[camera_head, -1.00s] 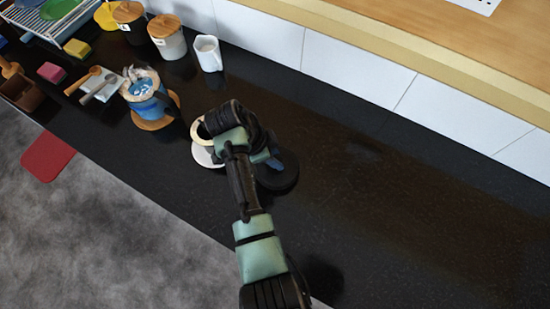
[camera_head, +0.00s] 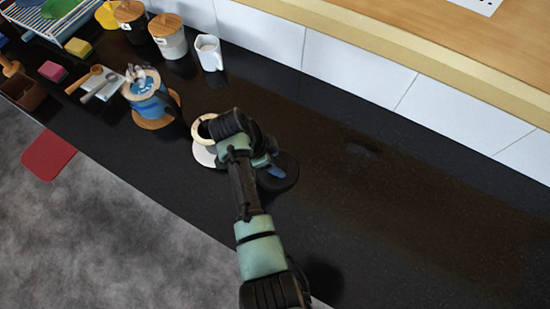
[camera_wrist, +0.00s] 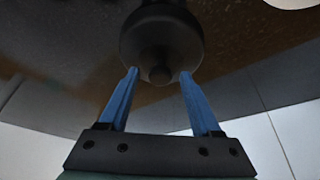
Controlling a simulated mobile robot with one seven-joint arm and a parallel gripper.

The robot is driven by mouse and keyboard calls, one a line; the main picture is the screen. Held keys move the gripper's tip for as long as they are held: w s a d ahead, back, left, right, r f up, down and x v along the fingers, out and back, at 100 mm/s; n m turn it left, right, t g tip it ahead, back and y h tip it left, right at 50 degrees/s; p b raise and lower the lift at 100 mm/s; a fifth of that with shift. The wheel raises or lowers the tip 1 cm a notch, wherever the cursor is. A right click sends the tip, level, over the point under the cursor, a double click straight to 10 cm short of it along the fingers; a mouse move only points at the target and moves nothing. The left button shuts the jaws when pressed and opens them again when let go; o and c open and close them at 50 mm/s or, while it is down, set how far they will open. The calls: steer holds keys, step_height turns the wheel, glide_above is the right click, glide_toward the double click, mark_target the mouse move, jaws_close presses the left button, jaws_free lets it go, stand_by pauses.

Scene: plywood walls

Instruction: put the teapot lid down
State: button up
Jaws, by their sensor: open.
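A dark round lid with a small knob (camera_wrist: 160,35) is in the wrist view, just beyond my fingertips. A dark disc (camera_head: 288,178), which looks like the same lid, is on the black counter in the head view, partly hidden by my gripper. My gripper (camera_wrist: 158,74) is open, its two blue fingers apart with the knob between their tips and no clear contact. A blue pot (camera_head: 150,102) with a dark handle stands on a round wooden coaster (camera_head: 155,123) to the left; I cannot tell whether it is the teapot.
A white disc (camera_head: 203,155) and a cream ring (camera_head: 201,131) are just left of my gripper. A white mug (camera_head: 209,55) and lidded canisters (camera_head: 170,42) stand by the tiled wall. A small tray with spoons (camera_head: 104,86) is farther left. The counter to the right is clear.

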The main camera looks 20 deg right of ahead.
steer(key=b+v, duration=0.1)
steer(key=v, duration=1.1)
steer(key=w+a+r+n+t+y, duration=0.1)
steer(key=w+r+n+t, duration=0.25)
steer(key=w+r, duration=0.35)
steer(key=w+a+r+n+t, duration=0.1)
steer(key=w+r+n+t, duration=0.1)
steer(key=w+r+t, duration=0.5)
step_height(320, 180, up, 19)
steer(key=s+a+n+t+y, duration=0.1)
steer(key=n+t, duration=0.4)
steer(key=s+r+n+t, duration=0.2)
steer(key=s+r+t, duration=0.2)
steer(key=r, duration=0.5)
steer(key=s+a+r+n+t+y, duration=0.1)
steer(key=s+r+n+t, duration=0.2)
steer(key=s+r, duration=0.5)
steer(key=s+r+n+t+y, duration=0.1)
steer(key=s+r+t, duration=0.4)
steer(key=r, duration=0.5)
steer(key=shift+s+a+n, duration=0.35)
steer(key=shift+s+n, duration=0.2)
steer(key=shift+n, duration=0.2)
